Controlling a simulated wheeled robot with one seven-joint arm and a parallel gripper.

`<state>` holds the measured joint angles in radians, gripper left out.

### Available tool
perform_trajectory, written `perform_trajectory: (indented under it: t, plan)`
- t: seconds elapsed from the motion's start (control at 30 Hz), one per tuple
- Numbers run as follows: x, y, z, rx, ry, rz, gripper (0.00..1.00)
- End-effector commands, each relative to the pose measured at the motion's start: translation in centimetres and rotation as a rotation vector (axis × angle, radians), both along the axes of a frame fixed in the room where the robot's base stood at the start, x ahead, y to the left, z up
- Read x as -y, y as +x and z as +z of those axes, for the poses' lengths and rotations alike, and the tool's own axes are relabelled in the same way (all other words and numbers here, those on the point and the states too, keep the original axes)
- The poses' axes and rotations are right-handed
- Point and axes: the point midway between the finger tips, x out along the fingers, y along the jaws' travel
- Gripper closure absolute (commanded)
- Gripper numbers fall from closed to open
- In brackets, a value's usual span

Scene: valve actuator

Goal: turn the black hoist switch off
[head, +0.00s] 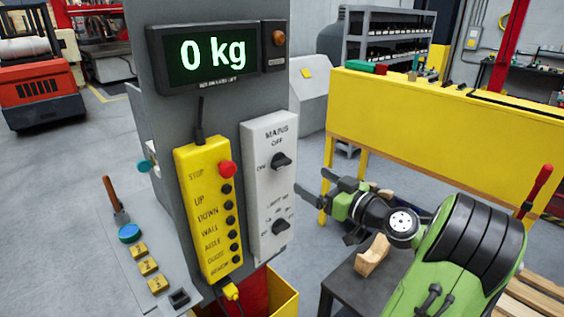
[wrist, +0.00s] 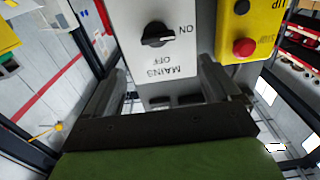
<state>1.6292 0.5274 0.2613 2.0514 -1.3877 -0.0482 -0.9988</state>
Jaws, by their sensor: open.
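A light grey switch panel (head: 256,213) on the grey post carries two black rotary switches. The upper switch (head: 281,160) is under the words MAINS and OFF, with ON to its left. The lower black switch (head: 281,226) has a blurred label that I cannot read for certain, and its setting is unclear. In the wrist view, upside down, the MAINS switch (wrist: 158,34) lies crosswise, in line with ON. The lower switch is not visible there. My gripper (head: 312,197) is open and empty, to the right of the panel; its two fingers (wrist: 165,85) stand apart below the MAINS lettering.
A yellow pendant (head: 208,210) with a red stop button (head: 228,169) hangs just left of the panel. A display (head: 215,53) above reads 0 kg. A dark table (head: 355,285) with a wooden piece (head: 372,255) stands below my arm. A yellow bench (head: 400,120) is behind.

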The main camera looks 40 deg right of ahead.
Motion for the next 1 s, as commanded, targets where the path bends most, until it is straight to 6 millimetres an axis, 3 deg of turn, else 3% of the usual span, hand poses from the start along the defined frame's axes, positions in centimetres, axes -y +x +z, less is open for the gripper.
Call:
perform_trajectory:
  t: [0.2,0.43,0.8,1.0]
  plan:
    - [-0.3,5.7,0.4,0.0,0.0,0.005,0.11]
    - [-0.4,10.2,0.3,-0.001,0.001,0.003,0.11]
    - [-0.3,11.1,0.0,-0.002,0.001,-0.001,0.12]
    - [-0.3,11.1,0.0,-0.003,0.001,0.0,0.43]
